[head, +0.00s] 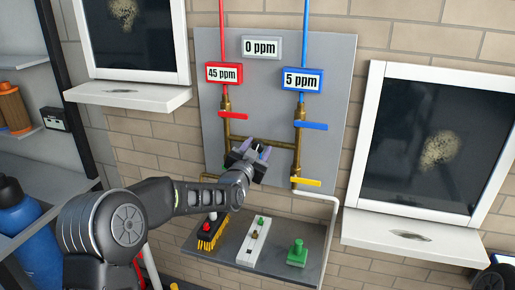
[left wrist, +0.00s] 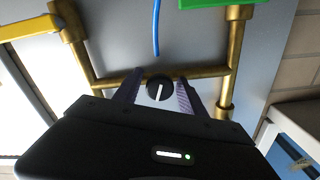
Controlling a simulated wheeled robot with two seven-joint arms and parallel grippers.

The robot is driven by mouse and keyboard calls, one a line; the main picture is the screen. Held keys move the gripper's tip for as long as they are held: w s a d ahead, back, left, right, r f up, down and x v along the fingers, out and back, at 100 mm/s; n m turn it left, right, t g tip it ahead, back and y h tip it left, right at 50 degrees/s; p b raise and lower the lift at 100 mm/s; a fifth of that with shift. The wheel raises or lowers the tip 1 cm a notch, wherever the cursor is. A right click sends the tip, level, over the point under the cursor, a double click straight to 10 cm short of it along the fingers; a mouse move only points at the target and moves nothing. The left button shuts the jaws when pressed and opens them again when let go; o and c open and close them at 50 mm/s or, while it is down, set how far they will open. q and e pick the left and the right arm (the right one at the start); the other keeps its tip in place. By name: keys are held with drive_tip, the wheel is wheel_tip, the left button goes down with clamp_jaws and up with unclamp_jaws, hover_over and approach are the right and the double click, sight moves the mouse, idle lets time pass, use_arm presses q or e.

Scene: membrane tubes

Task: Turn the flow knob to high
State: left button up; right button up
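The flow knob (left wrist: 158,88) is a small round black dial with a white pointer line, in the middle of the left wrist view. It sits by the horizontal brass pipe on the grey panel (head: 330,110). My left gripper (head: 257,151) is open, with one finger on each side of the knob in the left wrist view; whether the fingers touch it I cannot tell. In the head view the gripper hides the knob. No setting marks around the knob can be read. My right gripper is not in view.
On the panel are a red valve handle (head: 314,116), a blue handle (head: 313,126), a yellow handle (head: 305,181) and a green handle (left wrist: 205,3). Displays read 45 ppm (head: 223,73), 0 ppm (head: 261,47) and 5 ppm (head: 302,80).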

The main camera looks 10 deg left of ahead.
use_arm(q)
clamp_jaws()
idle(0.3)
